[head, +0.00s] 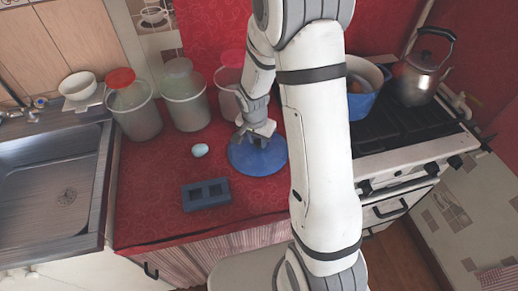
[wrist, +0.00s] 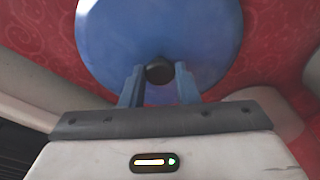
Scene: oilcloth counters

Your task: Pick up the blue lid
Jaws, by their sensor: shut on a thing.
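The blue lid (head: 264,160) is a round disc over the red counter, beside the stove, in the head view. In the wrist view the blue lid (wrist: 110,40) fills the top middle, with a dark round knob (wrist: 159,71) near its lower part. My gripper (wrist: 159,75) is shut on the knob, one finger on each side. In the head view my gripper (head: 258,138) is over the lid, and my arm hides part of the scene to the right. I cannot tell whether the lid touches the counter.
A blue pot (head: 367,101) and a kettle (head: 417,80) are on the stove. A sink (head: 55,175) is at left.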

